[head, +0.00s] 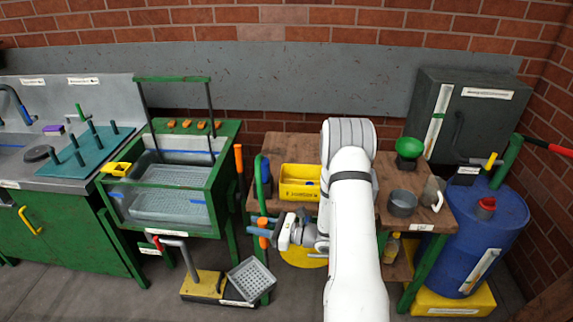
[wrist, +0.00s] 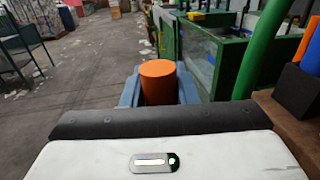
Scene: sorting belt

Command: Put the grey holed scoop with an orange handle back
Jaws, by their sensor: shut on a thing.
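The grey holed scoop (head: 250,280) hangs low, its square perforated pan tilted, below the left end of the wooden workbench. Its orange handle (wrist: 160,82) stands upright between the blue fingers in the wrist view. My gripper (head: 259,231) is shut on this handle, in front of the bench's left side. The stretch between handle and pan is partly hidden in the head view.
The green-framed wash tank (head: 172,190) stands left of the scoop. A yellow and black floor device (head: 203,285) is close to the pan. The wooden bench (head: 290,147) carries a yellow bin (head: 300,194) and a grey cup (head: 402,203). A blue drum (head: 490,230) stands right.

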